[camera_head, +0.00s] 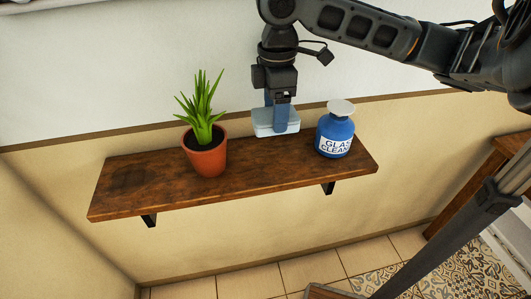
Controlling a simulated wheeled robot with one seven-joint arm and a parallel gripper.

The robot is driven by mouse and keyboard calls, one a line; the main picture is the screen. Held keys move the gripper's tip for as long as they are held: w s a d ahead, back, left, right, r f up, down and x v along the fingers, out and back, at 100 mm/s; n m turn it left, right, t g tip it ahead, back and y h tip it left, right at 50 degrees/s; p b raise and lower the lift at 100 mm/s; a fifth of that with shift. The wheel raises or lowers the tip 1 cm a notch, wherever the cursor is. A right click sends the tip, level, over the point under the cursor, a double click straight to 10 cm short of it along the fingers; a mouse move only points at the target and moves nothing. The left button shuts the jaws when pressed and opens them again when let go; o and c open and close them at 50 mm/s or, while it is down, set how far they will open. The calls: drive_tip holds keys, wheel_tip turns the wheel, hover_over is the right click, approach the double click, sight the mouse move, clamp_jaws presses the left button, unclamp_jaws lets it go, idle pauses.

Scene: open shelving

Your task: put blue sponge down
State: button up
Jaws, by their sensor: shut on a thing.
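The blue sponge (264,128) is pale blue-grey and blocky. It is in my gripper (277,113), between the potted plant and the blue bottle. My gripper points down and is shut on the sponge. The fingers hide part of the sponge. The sponge is at the back part of the wooden shelf (130,180). I cannot tell whether its underside touches the shelf or hangs just above it.
A green plant in a terracotta pot (206,158) stands left of the sponge. A blue glass cleaner bottle (336,132) with a pale top stands close on its right. The shelf's left end is bare. A wooden piece of furniture (480,180) is at the right.

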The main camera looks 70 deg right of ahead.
drive_tip(key=b, duration=0.1)
hover_over(274, 156)
wheel_tip(274, 156, down, 8)
drive_tip(key=shift+r, duration=0.25)
drive_tip(key=shift+f+p, duration=0.15)
drive_tip(key=shift+p, duration=0.45)
drive_tip(key=shift+f+p, duration=0.3)
drive_tip(key=shift+f, duration=0.65)
drive_tip(key=o, duration=0.9)
drive_tip(key=shift+o, duration=0.2)
drive_tip(key=f+b, duration=0.1)
drive_tip(key=b, duration=0.2)
drive_tip(key=r+p, duration=0.1)
drive_tip(key=r, duration=0.7)
drive_tip(key=shift+s+d+r+p, duration=0.1)
drive_tip(key=shift+d+r+p, duration=0.15)
drive_tip(key=shift+p, duration=0.15)
drive_tip(key=shift+a, duration=0.1)
